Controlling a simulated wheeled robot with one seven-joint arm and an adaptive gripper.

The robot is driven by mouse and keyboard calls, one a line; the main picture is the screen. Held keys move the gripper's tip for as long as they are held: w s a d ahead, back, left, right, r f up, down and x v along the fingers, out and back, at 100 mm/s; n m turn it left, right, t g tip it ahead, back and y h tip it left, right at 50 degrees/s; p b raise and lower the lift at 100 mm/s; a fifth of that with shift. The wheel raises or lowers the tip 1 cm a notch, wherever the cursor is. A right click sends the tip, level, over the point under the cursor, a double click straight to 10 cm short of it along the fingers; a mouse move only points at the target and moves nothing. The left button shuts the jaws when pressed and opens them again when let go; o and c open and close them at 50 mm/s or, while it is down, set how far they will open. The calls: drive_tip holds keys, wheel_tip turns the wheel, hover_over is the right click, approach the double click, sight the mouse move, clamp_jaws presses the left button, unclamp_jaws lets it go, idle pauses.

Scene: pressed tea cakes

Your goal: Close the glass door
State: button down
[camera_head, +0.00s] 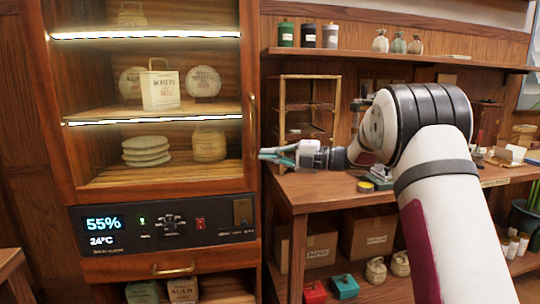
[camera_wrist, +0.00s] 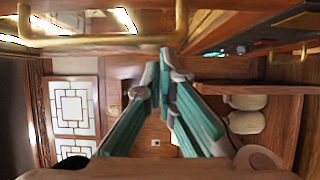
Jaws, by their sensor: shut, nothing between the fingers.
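The glass door (camera_head: 247,60) has a wooden frame and covers the lit upper part of the cabinet at left in the head view. It looks in line with the cabinet front, but I cannot tell whether a small gap is open. Its upright brass handle (camera_head: 252,125) is on the right side of the frame; a brass bar across the top of the wrist view (camera_wrist: 100,42) looks like this handle. My gripper (camera_head: 264,155) is shut and empty, its teal fingertips beside the door's right edge. In the wrist view the fingertips (camera_wrist: 160,62) sit just below the bar; contact is unclear.
The cabinet holds wrapped tea cakes (camera_head: 146,151) and a paper bag (camera_head: 160,90) on shelves. Below is a control panel (camera_head: 165,222) and a drawer with a brass pull (camera_head: 172,269). A wooden workbench (camera_head: 325,190) with a small rack (camera_head: 305,100) stands close at right.

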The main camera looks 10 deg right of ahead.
drive_tip(key=v, duration=1.2)
drive_tip(key=w+d+r+m+t+h, duration=0.2)
drive_tip(key=w+r+m+t+h, duration=0.2)
drive_tip(key=r+m+t+h, duration=0.55)
drive_tip(key=s+d+r+m+g+h, duration=0.1)
drive_tip(key=s+d+m+g+h, duration=0.2)
drive_tip(key=s+m+h, duration=0.7)
drive_tip(key=s+a+f+m+g+y, duration=0.1)
drive_tip(key=s+a+f+m+g, duration=0.5)
drive_tip(key=s, duration=0.8)
drive_tip(key=s+a+f+m+g+y, duration=0.1)
drive_tip(key=s+a+f+g, duration=0.25)
drive_tip(key=s+f, duration=0.8)
drive_tip(key=s+a+f+m+g+y, duration=0.25)
drive_tip(key=s+a+m+g, duration=0.2)
drive_tip(key=s, duration=1.25)
wheel_tip(320, 180, up, 20)
drive_tip(key=t+p, duration=0.3)
drive_tip(key=p, duration=1.6)
drive_tip(key=shift+s+r+n+h, duration=0.2)
drive_tip(key=shift+s+n+h, duration=0.15)
drive_tip(key=shift+n+h, duration=0.05)
